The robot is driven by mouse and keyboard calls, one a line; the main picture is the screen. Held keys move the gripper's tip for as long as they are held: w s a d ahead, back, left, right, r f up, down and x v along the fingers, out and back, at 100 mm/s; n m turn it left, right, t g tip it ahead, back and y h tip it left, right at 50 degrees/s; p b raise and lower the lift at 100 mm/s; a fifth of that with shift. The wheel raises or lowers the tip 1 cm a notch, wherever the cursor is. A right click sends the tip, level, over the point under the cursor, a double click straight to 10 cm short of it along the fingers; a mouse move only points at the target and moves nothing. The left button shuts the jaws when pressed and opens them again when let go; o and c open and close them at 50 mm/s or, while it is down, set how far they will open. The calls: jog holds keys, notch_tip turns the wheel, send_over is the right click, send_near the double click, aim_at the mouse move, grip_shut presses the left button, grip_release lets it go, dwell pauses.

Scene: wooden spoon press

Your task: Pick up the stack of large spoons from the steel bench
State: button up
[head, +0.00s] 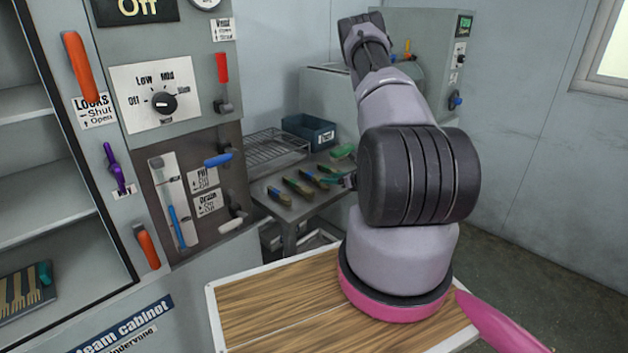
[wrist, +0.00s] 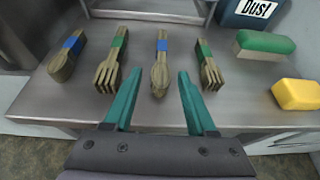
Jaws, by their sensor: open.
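Several banded stacks of wooden cutlery lie in a row on the steel bench (wrist: 240,112). One blue-banded spoon stack (wrist: 160,70) lies ahead of my gripper (wrist: 160,74), in line with the gap between its teal fingers. Another blue-banded stack (wrist: 66,60), with a rounded end, lies at the far left. I cannot tell for sure which is the large spoons. Two green-banded fork stacks, a left one (wrist: 107,68) and a right one (wrist: 208,68), lie on either side of the middle stack. My gripper is open and empty. In the head view my gripper (head: 340,181) is small and partly hidden by my arm.
A green-topped block (wrist: 264,45) and a yellow block (wrist: 297,94) lie right of the stacks. A blue bin labelled "Dust" (wrist: 247,10) stands behind. In the head view a wire rack (head: 265,150) is at the back left, and a lever-covered cabinet (head: 185,190) stands left.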

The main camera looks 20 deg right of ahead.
aim_at(316, 177)
jog(key=x, duration=0.9)
jog(key=shift+w, duration=0.45)
grip_shut()
